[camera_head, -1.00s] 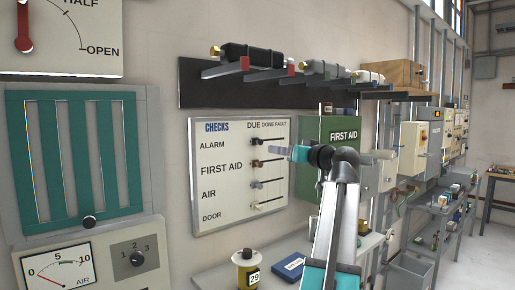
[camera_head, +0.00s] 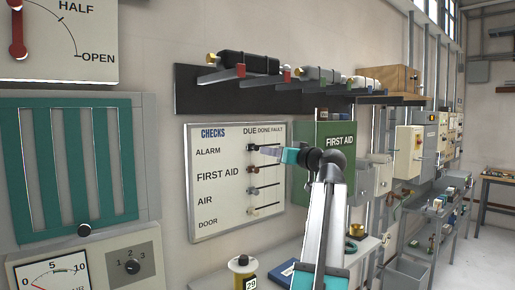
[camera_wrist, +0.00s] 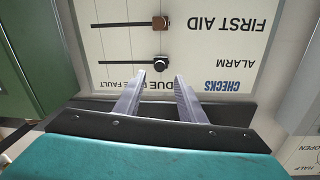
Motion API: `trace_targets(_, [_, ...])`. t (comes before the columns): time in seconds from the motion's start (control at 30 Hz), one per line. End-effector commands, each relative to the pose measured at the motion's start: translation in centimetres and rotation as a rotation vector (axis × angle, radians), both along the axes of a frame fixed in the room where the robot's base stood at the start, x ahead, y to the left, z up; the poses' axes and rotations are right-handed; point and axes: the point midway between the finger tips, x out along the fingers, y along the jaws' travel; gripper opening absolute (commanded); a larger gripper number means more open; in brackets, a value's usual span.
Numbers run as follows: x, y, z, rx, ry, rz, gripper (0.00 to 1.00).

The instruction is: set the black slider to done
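The white CHECKS board (camera_head: 222,215) hangs on the wall with rows for ALARM, FIRST AID, AIR and DOOR, under DUE, DONE and FAULT. The black slider (camera_head: 251,147) is in the ALARM row at the DUE end of its rail. My gripper (camera_head: 264,151) is right in front of that row. In the wrist view, upside down, my gripper (camera_wrist: 159,76) is open. The black slider (camera_wrist: 160,63) shows in line with the gap between the fingers, just past the tips. I cannot tell whether they touch.
A brown slider (camera_head: 253,170) sits close below, also seen in the wrist view (camera_wrist: 160,22). A grey slider (camera_head: 252,190) and a cream slider (camera_head: 250,211) are lower. A dark shelf (camera_head: 190,95) juts out above. The green FIRST AID box (camera_head: 318,160) stands at the right.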

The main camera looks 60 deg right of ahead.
Motion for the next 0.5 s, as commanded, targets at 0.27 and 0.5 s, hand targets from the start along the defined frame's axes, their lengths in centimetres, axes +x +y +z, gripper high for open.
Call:
trace_targets(0.27, [3.8, -1.7, 0.3, 0.0, 0.001, 0.001, 0.37])
trace_targets(0.5, [6.9, -2.9, 0.3, 0.001, 0.0, 0.0, 0.37])
